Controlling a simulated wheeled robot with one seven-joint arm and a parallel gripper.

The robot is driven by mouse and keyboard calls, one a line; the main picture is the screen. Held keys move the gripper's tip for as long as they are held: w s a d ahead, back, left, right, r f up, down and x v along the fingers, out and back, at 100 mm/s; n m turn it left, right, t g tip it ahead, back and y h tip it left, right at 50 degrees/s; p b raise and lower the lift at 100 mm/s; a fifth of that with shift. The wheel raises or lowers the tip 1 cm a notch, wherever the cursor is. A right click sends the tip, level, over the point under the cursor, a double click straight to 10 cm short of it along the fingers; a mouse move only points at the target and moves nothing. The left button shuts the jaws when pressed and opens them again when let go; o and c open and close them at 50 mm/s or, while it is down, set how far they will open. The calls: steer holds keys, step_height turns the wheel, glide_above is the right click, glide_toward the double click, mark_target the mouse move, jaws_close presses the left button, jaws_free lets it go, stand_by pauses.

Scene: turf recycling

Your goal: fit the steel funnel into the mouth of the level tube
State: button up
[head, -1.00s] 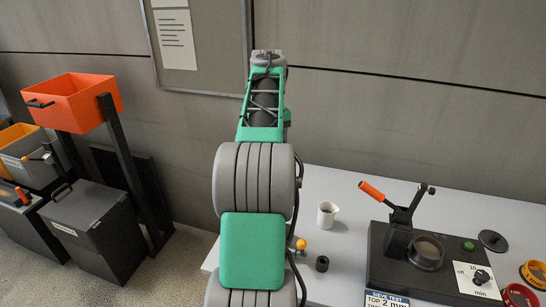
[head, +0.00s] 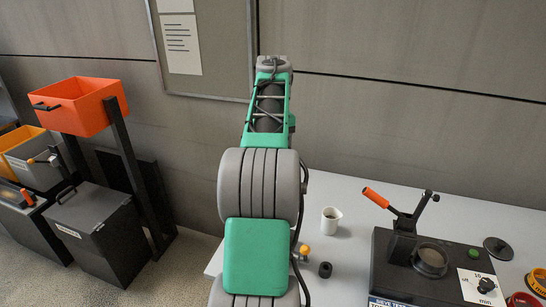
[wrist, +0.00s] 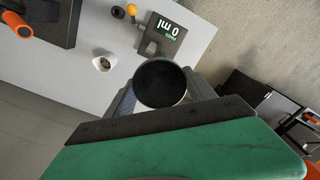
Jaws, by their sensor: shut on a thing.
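In the wrist view a round, dark-mouthed vessel with a thin metal rim (wrist: 161,84), which I take to be the steel funnel, sits between the fingers of my gripper (wrist: 160,96). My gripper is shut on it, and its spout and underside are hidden. Just beyond it is a dark box with a "0 ml" display (wrist: 166,36), with a small grey fitting beside it. I cannot make out the level tube in either view. In the head view my own arm hides the gripper and the funnel.
A white cup (head: 331,220) and a small black cylinder (head: 325,270) stand on the pale table (head: 352,195), near a yellow ball knob (head: 304,250). A black lever device (head: 425,260) stands to the right. An orange bin (head: 80,105) stands at the left, apart from the table.

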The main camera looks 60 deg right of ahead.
steer(key=shift+f+b, duration=2.45)
steer(key=shift+f, duration=0.1)
steer(key=o, duration=1.5)
step_height(320, 180, up, 8)
steer(key=shift+f+p, duration=0.1)
steer(key=shift+p, duration=1.05)
